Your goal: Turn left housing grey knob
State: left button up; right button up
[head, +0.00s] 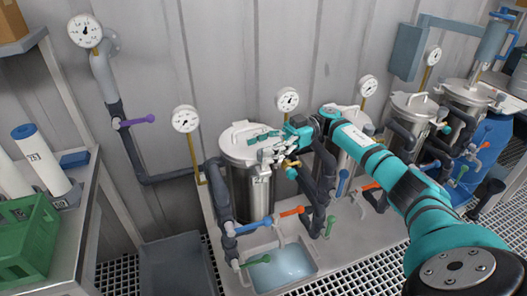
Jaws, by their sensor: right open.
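The left housing (258,188) is a steel cylinder with a round lid, standing at the left end of the row of vessels. A pale handle shows on its lid (238,134). My right arm reaches in from the right, and my right gripper (268,149) is at the right front edge of this lid. Its jaws are open, and it covers part of the rim. I cannot make out a separate grey knob; it may be hidden by the gripper or too small to tell. A brass-coloured fitting (290,164) sits just right of the gripper. My left gripper is not in view.
Pipes with blue (254,226), orange (291,211) and green (256,261) valve handles stand in front of the left housing, by a water basin (282,268). Gauges (186,119) rise behind. More vessels (410,108) stand to the right. A shelf with a green crate (28,240) is at left.

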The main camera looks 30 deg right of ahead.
notch_tip(320, 180, up, 8)
jog(key=shift+r, duration=0.15)
jog(key=shift+c, duration=0.2)
dwell(0.9)
